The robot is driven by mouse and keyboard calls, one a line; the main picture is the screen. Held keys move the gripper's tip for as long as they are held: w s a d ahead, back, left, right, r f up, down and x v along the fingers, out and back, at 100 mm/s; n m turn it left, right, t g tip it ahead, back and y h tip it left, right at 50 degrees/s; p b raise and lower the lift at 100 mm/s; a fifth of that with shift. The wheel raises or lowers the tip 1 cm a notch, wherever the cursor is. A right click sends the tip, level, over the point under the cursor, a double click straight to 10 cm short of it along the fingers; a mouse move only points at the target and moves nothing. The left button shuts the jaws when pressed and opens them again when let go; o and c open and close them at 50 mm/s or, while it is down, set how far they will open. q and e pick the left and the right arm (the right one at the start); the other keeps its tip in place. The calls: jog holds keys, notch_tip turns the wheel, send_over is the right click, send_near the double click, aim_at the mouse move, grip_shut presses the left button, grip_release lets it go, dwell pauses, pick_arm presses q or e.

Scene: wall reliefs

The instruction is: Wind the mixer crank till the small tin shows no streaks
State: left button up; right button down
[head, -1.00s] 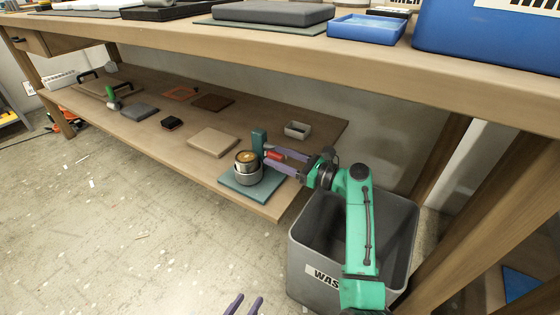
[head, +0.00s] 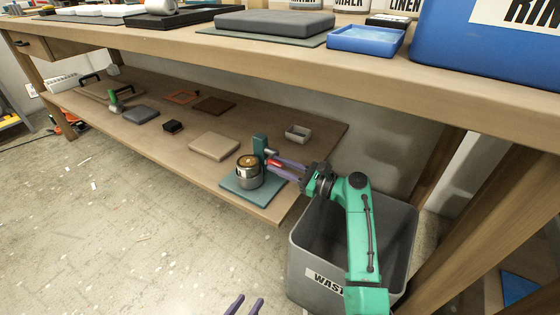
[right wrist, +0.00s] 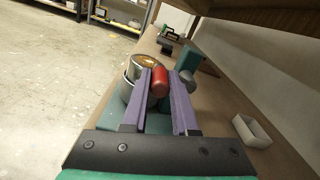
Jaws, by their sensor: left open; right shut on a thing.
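The mixer (head: 260,148) is a teal post on a teal base plate (head: 236,187) at the near end of the lower shelf. The small tin (head: 249,178) sits in a metal cup on it, and its top shows brown with a lighter patch. The crank's red handle (right wrist: 160,84) is between the purple fingers of my right gripper (right wrist: 163,82), which is shut on it beside the tin. The handle also shows in the head view (head: 273,163). My left gripper (head: 245,304) is open and empty above the floor at the bottom edge, far from the mixer.
A grey waste bin (head: 318,275) stands below my right arm. A small white dish (head: 298,132) sits behind the mixer, and a beige block (head: 214,145) lies left of it. The bench top (head: 300,45) overhangs the shelf. The floor at left is mostly clear.

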jog(key=shift+d+f+n, duration=0.1)
jog(key=shift+f+n, duration=0.25)
jog(key=shift+n, duration=0.35)
jog(key=shift+f+n, duration=0.2)
jog(key=shift+n, duration=0.2)
jog(key=shift+f+n, duration=0.4)
jog(key=shift+n, duration=0.4)
pick_arm(q)
jog(key=shift+f, duration=0.1)
pick_arm(e)
jog(key=shift+f+n, duration=0.15)
jog(key=shift+n, duration=0.25)
pick_arm(q)
jog(key=shift+f, duration=0.1)
pick_arm(e)
jog(key=c, duration=0.7)
grip_release()
pick_arm(q)
jog(key=shift+r, duration=0.3)
pick_arm(e)
jog(key=shift+d, duration=0.1)
